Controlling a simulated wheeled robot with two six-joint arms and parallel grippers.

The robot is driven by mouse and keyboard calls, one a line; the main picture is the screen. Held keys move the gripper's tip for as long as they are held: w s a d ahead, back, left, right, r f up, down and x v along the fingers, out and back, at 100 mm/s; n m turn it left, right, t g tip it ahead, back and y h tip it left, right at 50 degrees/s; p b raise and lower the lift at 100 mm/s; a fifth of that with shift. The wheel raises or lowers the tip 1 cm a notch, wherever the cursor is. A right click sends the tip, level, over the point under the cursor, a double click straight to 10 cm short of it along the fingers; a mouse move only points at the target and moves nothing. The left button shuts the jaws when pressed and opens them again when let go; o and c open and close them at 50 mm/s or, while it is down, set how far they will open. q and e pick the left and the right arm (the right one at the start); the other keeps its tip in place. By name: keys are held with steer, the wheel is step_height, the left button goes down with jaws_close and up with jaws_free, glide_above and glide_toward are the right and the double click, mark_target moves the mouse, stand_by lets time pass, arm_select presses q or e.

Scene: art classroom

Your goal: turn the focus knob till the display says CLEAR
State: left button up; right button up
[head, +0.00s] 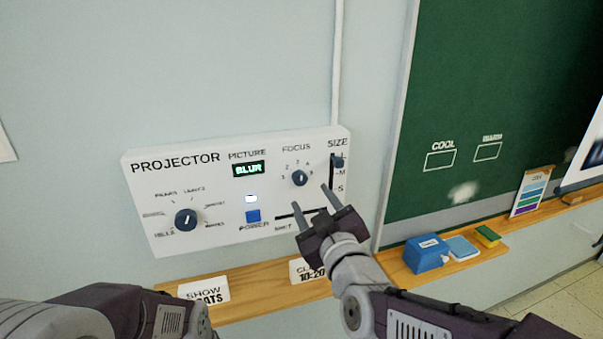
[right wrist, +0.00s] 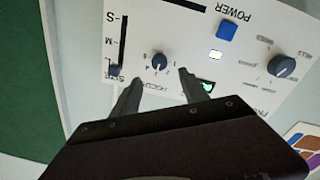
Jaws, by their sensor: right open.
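The focus knob (head: 300,178) is a small dark knob with a pale pointer line and a numbered scale on the white projector panel (head: 140,185). The display (head: 248,169) under PICTURE reads BLUR in green. My right gripper (head: 311,196) is open just below the knob in the head view, with nothing between its fingers. In the right wrist view the focus knob (right wrist: 159,62) lies beyond and between the two fingertips (right wrist: 158,80), apart from them. My left arm shows at the lower left of the head view, but its gripper is out of sight.
The panel also has a larger knob (head: 186,220), a blue power button (head: 253,215), a size slider (head: 337,160) and a horizontal slider partly behind my right gripper. Below is a wooden ledge (head: 245,277) with cards. A blue box (head: 426,254) stands on the right ledge.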

mark_target(301, 181)
steer(key=p+x, duration=0.2)
steer(key=x, duration=0.6)
steer(key=shift+w+a+f, duration=0.1)
steer(key=shift+w+f, duration=0.05)
steer(key=shift+w, duration=0.45)
steer(key=shift+s, duration=0.1)
jaws_close()
